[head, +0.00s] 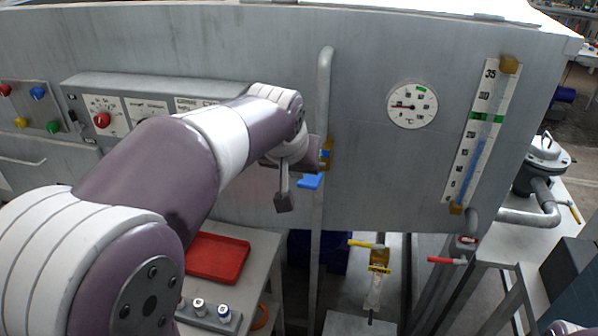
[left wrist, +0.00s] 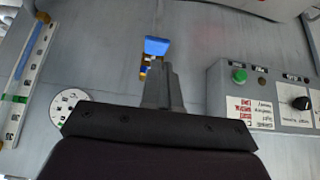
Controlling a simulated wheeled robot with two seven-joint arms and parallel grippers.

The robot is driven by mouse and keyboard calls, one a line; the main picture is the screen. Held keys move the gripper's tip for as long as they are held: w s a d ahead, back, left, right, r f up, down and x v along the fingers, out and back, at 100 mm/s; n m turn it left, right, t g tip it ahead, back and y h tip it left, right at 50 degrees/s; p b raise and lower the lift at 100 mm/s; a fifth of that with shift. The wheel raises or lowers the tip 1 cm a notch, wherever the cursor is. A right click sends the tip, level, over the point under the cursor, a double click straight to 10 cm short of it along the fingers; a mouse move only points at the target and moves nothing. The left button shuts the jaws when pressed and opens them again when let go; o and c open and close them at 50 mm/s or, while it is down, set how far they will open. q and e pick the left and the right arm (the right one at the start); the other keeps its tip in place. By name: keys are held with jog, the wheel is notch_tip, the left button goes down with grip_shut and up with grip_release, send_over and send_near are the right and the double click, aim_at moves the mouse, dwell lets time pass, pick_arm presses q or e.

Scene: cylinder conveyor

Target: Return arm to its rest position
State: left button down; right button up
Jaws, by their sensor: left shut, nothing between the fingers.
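My left arm (head: 160,165) reaches from the lower left of the head view to the front of the big grey metal housing. In the left wrist view, my left gripper (left wrist: 161,72) shows as narrow grey fingers, shut and empty. They point toward a small valve with a blue handle (left wrist: 156,46). The blue handle also shows in the head view (head: 309,181), just below and right of the wrist. I cannot tell whether the fingertips touch the valve. My right gripper is out of view.
The housing (head: 365,170) carries a vertical pipe (head: 324,90), a round dial (head: 412,104) and a level gauge (head: 480,135). A control panel (head: 150,105) lies behind my arm. Below are a red tray (head: 217,257), a yellow-handled valve (head: 365,243) and a red-handled valve (head: 447,260).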

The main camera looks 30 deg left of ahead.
pick_arm(q)
jog(key=s+d+f+m+g, duration=0.1)
jog(key=s+d+f+g, duration=0.1)
jog(key=s+f, duration=0.4)
jog(key=s+d+f+m+g+h, duration=0.1)
jog(key=s+d+f+g, duration=0.2)
jog(key=f, duration=1.2)
jog(key=s+d, duration=0.2)
jog(key=s, duration=0.2)
jog(key=shift+m+h, duration=0.3)
jog(key=shift+m, duration=0.1)
jog(key=shift+f, duration=0.1)
